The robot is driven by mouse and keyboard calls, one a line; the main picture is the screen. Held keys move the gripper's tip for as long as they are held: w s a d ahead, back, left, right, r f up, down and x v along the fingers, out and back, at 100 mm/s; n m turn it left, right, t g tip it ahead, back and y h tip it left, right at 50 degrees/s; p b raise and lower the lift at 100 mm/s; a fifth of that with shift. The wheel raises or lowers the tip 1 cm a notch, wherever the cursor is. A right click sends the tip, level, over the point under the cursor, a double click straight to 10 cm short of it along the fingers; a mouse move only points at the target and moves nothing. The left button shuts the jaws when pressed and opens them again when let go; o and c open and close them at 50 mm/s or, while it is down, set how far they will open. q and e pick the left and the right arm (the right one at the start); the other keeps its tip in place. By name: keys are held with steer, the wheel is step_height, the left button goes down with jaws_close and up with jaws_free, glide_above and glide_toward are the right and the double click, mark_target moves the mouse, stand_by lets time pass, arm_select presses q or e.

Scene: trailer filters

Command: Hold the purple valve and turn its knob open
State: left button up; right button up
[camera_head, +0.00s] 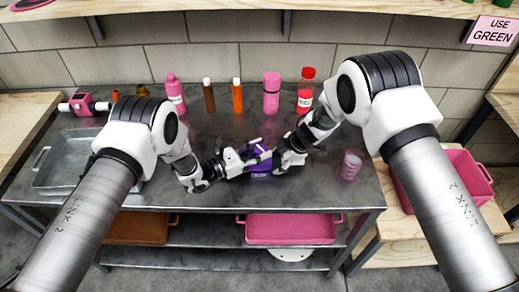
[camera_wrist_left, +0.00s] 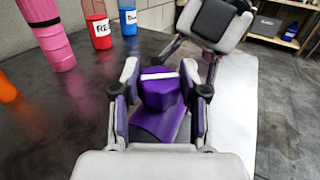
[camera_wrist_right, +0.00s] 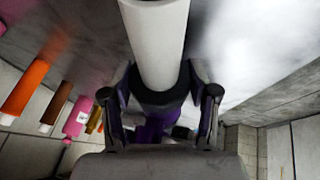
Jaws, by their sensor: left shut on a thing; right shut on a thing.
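The purple valve (camera_head: 260,158) is at the middle of the metal table, partly hidden by both grippers. In the left wrist view its purple body (camera_wrist_left: 160,92), with a white strip on top, sits between the fingers of my left gripper (camera_wrist_left: 160,88). That gripper is shut on the valve from the left. My right gripper (camera_head: 277,158) reaches the valve from the right and is shut on part of it. In the right wrist view a purple part (camera_wrist_right: 155,130) shows between its fingers, behind a white cylinder (camera_wrist_right: 157,40). The knob's angle cannot be made out.
Several bottles stand along the back, including a pink one (camera_head: 271,93) and a red one (camera_head: 306,90). A pink valve (camera_head: 82,103) and a metal tray (camera_head: 66,160) are at left. A pink cup (camera_head: 351,164) is at right. A pink crate (camera_head: 455,180) stands beyond the table.

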arm_select(q)
steer(key=shift+d, duration=0.1)
steer(key=n+t+y, duration=0.1)
steer(key=n+t, duration=0.1)
steer(key=shift+s+d+t+y, duration=0.1)
steer(key=shift+s+t+y, duration=0.05)
steer(key=shift+t+y, duration=0.2)
steer(key=shift+n+t+y, duration=1.2)
steer(key=shift+t+y, duration=0.15)
steer(key=shift+y, duration=0.2)
steer(key=o, duration=1.2)
steer(key=shift+c, duration=0.2)
steer(key=v, duration=1.2)
